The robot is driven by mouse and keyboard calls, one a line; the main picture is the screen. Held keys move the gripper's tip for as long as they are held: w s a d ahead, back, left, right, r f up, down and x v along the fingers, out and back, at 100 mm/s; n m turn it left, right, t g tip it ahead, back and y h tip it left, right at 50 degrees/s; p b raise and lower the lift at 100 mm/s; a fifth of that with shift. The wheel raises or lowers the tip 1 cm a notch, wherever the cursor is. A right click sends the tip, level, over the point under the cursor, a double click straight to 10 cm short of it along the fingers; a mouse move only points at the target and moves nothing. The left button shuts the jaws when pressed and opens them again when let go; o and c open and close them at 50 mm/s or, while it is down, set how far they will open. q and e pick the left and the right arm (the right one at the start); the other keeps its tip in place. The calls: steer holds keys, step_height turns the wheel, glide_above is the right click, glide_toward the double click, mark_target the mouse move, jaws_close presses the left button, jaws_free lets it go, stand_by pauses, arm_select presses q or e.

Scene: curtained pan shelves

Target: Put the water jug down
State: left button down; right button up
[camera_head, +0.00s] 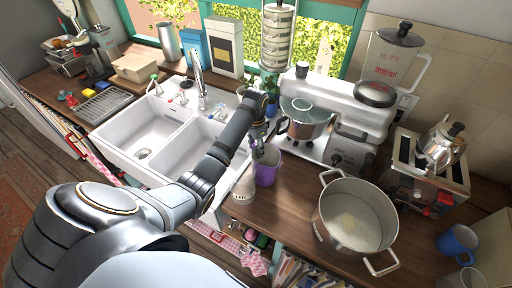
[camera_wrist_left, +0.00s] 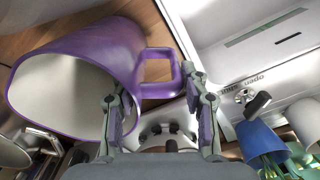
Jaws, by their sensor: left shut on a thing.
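The water jug appears as a purple jug (camera_head: 267,170) with a pale inside, at the front edge of the wooden counter, right of the sink. In the left wrist view the jug (camera_wrist_left: 95,50) fills the upper left, with its squarish handle (camera_wrist_left: 176,75) just ahead of the fingers. My left gripper (camera_head: 262,140) reaches over the sink to the jug. Its fingers (camera_wrist_left: 160,115) are shut on the jug near the handle. The jug looks roughly upright in the head view; I cannot tell whether its base touches the counter. My right gripper is out of view.
The double sink (camera_head: 160,127) lies left. Some bare counter (camera_head: 296,180) shows between jug and large pot.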

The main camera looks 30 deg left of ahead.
arm_select(q)
steer(key=shift+f, duration=0.2)
steer(key=c, duration=0.6)
jaws_free()
steer(key=shift+r+p, duration=0.55)
steer(key=shift+r, duration=2.45)
